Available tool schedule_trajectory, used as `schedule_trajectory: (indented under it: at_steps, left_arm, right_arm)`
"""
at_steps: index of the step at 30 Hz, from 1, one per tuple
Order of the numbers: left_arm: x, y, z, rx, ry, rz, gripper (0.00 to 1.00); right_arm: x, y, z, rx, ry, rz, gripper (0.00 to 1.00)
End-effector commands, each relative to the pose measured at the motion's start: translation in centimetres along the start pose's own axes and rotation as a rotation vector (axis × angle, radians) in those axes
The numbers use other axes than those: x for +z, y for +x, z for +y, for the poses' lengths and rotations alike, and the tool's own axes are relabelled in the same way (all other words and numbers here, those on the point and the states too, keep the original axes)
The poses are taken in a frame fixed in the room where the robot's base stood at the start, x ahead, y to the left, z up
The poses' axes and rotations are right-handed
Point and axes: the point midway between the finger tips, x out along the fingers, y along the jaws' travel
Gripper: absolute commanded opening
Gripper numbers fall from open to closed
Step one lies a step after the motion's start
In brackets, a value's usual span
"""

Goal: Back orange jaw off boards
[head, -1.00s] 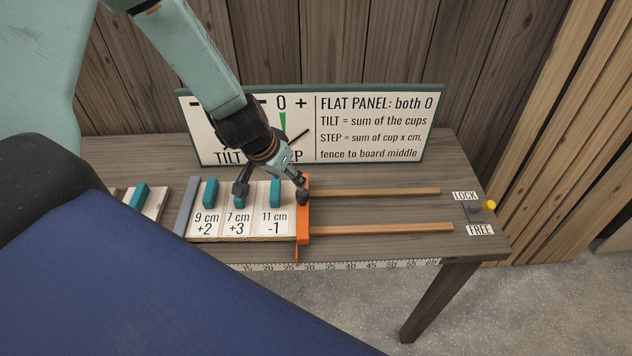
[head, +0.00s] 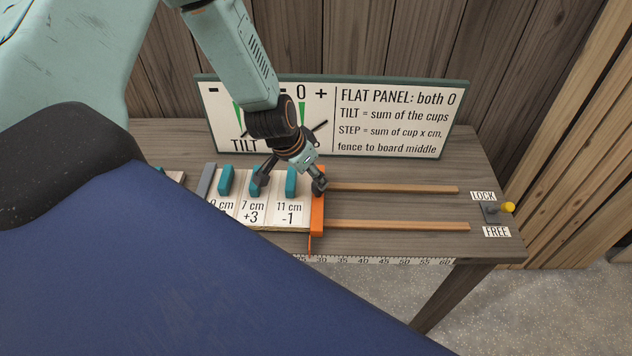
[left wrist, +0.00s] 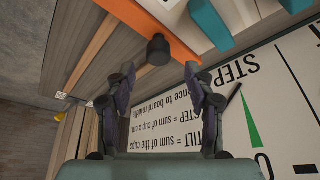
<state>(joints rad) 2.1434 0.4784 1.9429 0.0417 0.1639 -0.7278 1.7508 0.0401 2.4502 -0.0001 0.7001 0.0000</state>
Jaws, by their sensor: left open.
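The orange jaw (head: 318,219) stands at the right end of a row of pale boards (head: 286,220) with teal grips, and I see no gap between them. It also shows in the left wrist view (left wrist: 166,27), with a black knob (left wrist: 160,49) on it. Two wooden rails (head: 400,226) run right from the jaw. My left gripper (head: 289,185) is open above the boards and jaw, one finger by a teal grip, the other by the jaw's far end. In the left wrist view its fingers (left wrist: 160,97) are spread with nothing between them. My right gripper is not in view.
A lever with a yellow knob (head: 508,208) sits between LOCK and FREE labels at the table's right end. A grey stop (head: 206,181) borders the boards on the left. A sign panel (head: 400,120) stands close behind.

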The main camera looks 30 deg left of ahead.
Motion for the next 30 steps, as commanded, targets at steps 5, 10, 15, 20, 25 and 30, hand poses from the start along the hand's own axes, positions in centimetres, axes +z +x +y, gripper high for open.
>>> schedule_trajectory:
  at_steps: [5, 10, 15, 20, 25, 30]
  left_arm:
    - [0.3, 2.7, 0.0, 0.0, 0.003, -0.002, 0.54]
    - [0.2, 4.0, 0.0, 0.0, 0.002, -0.001, 0.54]
    - [0.2, 4.8, 0.0, 0.0, 0.002, -0.001, 0.54]
    - [0.1, 4.9, 0.0, 0.001, 0.001, -0.002, 0.54]
    - [0.1, 4.9, 0.0, 0.001, 0.001, -0.001, 0.54]
    - [0.1, 4.8, 0.0, 0.0, 0.001, -0.001, 0.45]
  right_arm:
    - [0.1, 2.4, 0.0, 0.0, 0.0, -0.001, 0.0]
    - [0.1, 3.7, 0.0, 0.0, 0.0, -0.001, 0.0]
    - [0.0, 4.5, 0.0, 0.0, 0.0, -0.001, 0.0]
    - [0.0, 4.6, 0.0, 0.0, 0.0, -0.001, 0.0]
    - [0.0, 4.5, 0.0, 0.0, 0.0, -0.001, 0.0]
    - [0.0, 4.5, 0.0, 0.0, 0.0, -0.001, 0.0]
